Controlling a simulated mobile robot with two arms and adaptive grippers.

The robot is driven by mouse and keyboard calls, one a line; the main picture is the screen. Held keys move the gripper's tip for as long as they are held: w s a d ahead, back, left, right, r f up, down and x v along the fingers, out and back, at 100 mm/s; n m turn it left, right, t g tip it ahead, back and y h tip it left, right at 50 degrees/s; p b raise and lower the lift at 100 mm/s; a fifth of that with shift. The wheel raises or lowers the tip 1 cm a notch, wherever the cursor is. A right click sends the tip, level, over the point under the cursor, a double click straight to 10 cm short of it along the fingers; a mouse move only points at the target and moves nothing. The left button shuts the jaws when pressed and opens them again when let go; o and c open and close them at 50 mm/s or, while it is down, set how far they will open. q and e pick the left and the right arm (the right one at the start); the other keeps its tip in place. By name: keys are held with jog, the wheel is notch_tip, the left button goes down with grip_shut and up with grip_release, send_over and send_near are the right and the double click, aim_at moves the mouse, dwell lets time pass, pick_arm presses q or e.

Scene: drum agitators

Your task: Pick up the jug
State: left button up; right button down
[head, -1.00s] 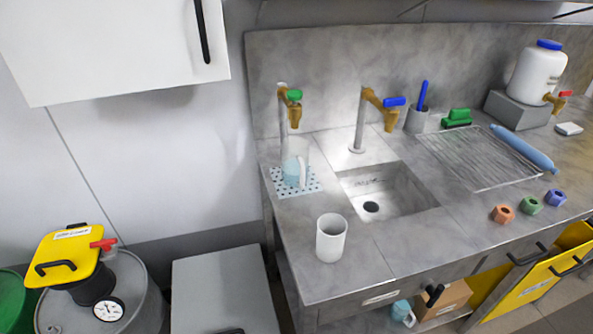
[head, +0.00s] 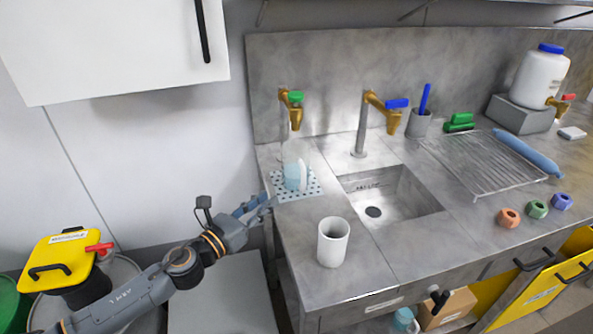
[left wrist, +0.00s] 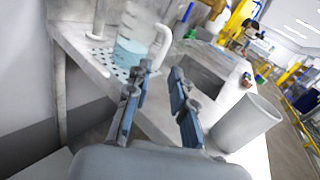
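The jug (head: 295,176) is clear with light blue in its lower part and a white handle. It stands upright on a dotted drip mat (head: 312,190) below the green-handled tap (head: 295,98). In the left wrist view the jug (left wrist: 129,52) is ahead, beyond the fingers, with its handle to the right. My left gripper (head: 262,203) is at the counter's left edge, in front of the jug and apart from it. The left wrist view shows its two fingers (left wrist: 157,90) spread, with nothing between them. My right gripper is not in view.
A white cup (head: 333,242) stands on the counter to the right of my left gripper. The sink (head: 400,196) and blue-handled tap (head: 396,104) lie right of the jug. Several coloured nuts and a wire rack (head: 480,165) are farther right. A yellow-lidded drum stands at the lower left.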

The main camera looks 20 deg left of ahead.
aim_at(302, 176)
pick_arm(q)
jog(key=shift+m+g+h, duration=0.3)
jog(key=shift+m+h, duration=0.1)
jog(key=shift+m, duration=0.5)
jog(key=p+x, duration=0.2)
jog(key=x, duration=0.6)
jog(key=shift+w+d, duration=0.25)
jog(key=shift+w+d+r+p, duration=0.2)
jog(key=shift+w+d+p, duration=0.05)
jog(key=shift+w+p, duration=0.25)
jog(key=x, duration=0.4)
jog(key=shift+w+d+f+p, duration=0.1)
jog(key=shift+d+f+p, duration=0.1)
jog(key=shift+p, duration=0.15)
jog(key=shift+r, duration=0.1)
grip_shut()
